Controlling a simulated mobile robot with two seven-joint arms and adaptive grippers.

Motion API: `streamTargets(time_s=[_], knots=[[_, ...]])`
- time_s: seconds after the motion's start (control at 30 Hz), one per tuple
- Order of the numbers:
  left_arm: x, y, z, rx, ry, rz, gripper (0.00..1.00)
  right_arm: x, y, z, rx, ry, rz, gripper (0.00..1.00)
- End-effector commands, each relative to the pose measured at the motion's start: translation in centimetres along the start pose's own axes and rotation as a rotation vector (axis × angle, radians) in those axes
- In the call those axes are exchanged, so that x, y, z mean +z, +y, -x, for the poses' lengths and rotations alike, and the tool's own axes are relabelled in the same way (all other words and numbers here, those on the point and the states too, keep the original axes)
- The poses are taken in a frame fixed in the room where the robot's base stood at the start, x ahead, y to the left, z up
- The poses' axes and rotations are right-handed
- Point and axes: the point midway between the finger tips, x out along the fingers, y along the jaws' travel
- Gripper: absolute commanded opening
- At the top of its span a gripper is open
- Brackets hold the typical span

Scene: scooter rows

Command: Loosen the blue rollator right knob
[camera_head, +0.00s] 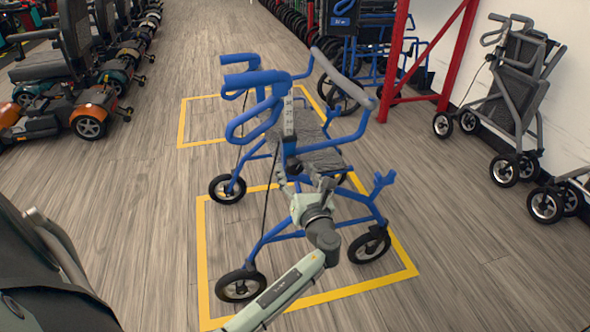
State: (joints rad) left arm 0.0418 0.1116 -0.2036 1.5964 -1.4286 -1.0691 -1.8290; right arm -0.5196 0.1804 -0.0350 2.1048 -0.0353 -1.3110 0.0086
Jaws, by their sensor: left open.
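The blue rollator (350,137) stands upright in the middle of the camera_head view, with blue handles at the upper left, a grey seat (322,160), a grey curved bar and black wheels. A pale height scale (289,118) runs along one upright. My left gripper (304,179) is at this upright's lower part, in front of the seat. Its fingers are spread apart. I cannot tell whether they touch the frame. The right knob is not distinct; it is too small or hidden near the gripper. My right gripper is not in view.
Yellow floor lines (203,255) surround the rollator. Mobility scooters (70,80) stand in a row at the left. A red rack post (397,50) and another blue rollator are behind. A grey rollator (515,95) stands by the right wall.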

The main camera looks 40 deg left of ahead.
Motion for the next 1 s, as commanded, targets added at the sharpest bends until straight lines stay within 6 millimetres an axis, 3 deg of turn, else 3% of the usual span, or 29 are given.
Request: streamTargets(time_s=[0.13, 0.4, 0.8, 1.0], knots=[[-0.02, 0.04, -1.12, 0.0, 0.0, 0.0, 0.58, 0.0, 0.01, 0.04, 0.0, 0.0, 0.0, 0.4], [-0.01, 0.04, -1.29, 0.0, 0.0, 0.001, 0.58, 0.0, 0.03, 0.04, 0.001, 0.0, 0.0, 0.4], [-0.02, 0.03, -1.24, 0.0, 0.001, 0.002, 0.1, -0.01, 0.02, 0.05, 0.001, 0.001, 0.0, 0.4], [-0.11, -0.02, -1.24, 0.0, 0.001, 0.091, 0.08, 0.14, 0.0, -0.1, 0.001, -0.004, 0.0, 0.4]])
